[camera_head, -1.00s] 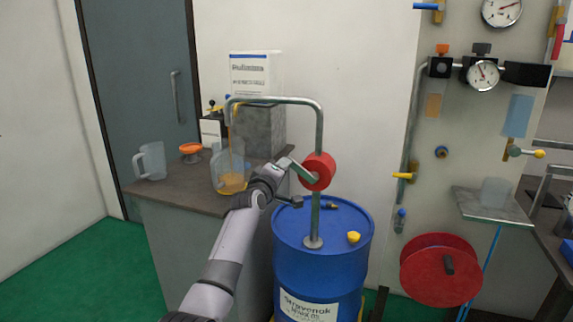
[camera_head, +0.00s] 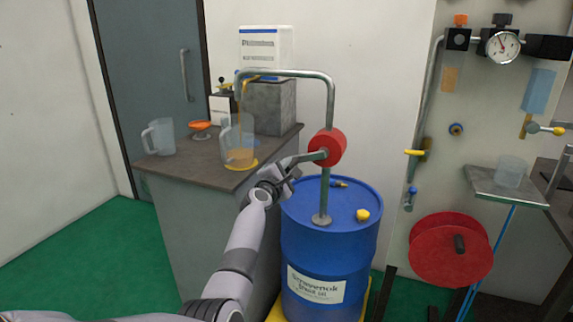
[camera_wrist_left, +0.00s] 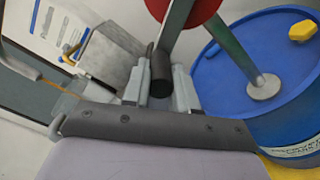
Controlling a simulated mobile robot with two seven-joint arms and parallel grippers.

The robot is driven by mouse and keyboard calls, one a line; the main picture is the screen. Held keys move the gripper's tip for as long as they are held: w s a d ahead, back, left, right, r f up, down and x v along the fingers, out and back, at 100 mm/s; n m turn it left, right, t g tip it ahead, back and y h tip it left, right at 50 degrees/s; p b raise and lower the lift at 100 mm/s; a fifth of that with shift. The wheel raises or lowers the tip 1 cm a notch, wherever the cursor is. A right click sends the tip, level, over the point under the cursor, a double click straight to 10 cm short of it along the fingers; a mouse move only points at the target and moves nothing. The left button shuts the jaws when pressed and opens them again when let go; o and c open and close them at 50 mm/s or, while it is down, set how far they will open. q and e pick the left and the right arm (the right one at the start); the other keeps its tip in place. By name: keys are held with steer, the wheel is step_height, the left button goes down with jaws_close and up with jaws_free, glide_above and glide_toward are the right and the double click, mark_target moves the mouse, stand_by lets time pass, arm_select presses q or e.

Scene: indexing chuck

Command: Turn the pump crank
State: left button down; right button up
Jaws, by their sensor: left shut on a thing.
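The red pump body (camera_head: 328,147) sits on a metal pipe above the blue drum (camera_head: 325,245). Its grey crank arm (camera_head: 304,158) points left and slightly down from the hub. My left gripper (camera_head: 287,176) is at the crank's outer end. In the left wrist view (camera_wrist_left: 161,85) its fingers are shut around the dark crank handle (camera_wrist_left: 162,67). The pump's bent spout pipe (camera_head: 285,73) reaches left over a clear jug (camera_head: 238,145). Amber liquid shows at the spout and in the jug's lower part. My right gripper is not in view.
The jug stands on a grey counter (camera_head: 195,172), with an empty clear jug (camera_head: 159,137), an orange dish (camera_head: 201,126) and a white-blue box (camera_head: 265,45) on or above it. A yellow cap (camera_head: 363,215) lies on the drum. A red reel (camera_head: 450,250) is at right.

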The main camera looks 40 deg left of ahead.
arm_select(q)
steer(key=shift+w+d+f+n+b, duration=0.15)
steer(key=shift+d+f+n, duration=0.5)
steer(key=shift+n, duration=0.55)
steer(key=shift+w+d+f+n+b, duration=0.15)
steer(key=shift+d+f+n, duration=0.35)
steer(key=shift+f+n, duration=0.5)
steer(key=shift+w+d+f+n+b, duration=0.15)
steer(key=shift+d+f+n, duration=0.4)
steer(key=shift+n, duration=0.85)
steer(key=c, duration=0.9)
jaws_free()
steer(key=shift+r, duration=0.1)
steer(key=shift+s, duration=0.15)
